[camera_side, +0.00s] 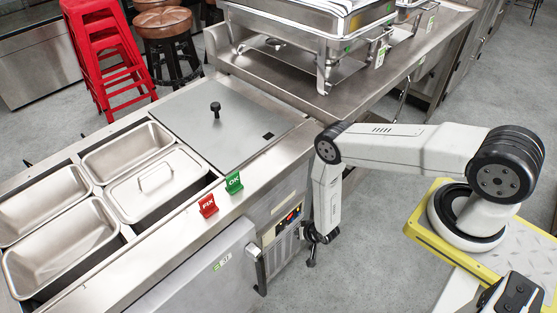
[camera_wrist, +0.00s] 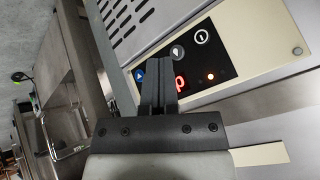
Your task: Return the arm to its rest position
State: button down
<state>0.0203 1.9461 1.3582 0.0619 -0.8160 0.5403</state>
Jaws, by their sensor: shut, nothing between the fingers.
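My gripper (camera_side: 312,262) hangs pointing down at the end of my white and black arm, in front of the steel counter's front side. In the side view it is small and dark, beside the control panel (camera_side: 289,222). In the wrist view my gripper (camera_wrist: 158,62) shows two dark fingers together, shut and empty. Behind them in that view is the control panel (camera_wrist: 250,50), with a lit red display and an orange light. I cannot tell the exact gap between the fingers and the panel.
The counter holds steel pans (camera_side: 60,245), a lidded pan (camera_side: 157,184), a flat lid with a black knob (camera_side: 216,112), a red FIX tag (camera_side: 208,205) and a green OK tag (camera_side: 234,183). A chafing dish (camera_side: 318,30) stands behind. Open floor (camera_side: 375,250) lies right of my gripper.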

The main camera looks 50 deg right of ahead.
jog(key=s+r+n+g, duration=0.2)
jog(key=s+r+n, duration=0.1)
jog(key=r, duration=2.2)
jog(key=s+a+r+n+g, duration=0.1)
jog(key=s+r+n, duration=0.3)
jog(key=r, duration=2.1)
jog(key=shift+s+a+g+y, duration=0.3)
jog(key=shift+s+g, duration=0.35)
jog(key=shift+g, duration=0.25)
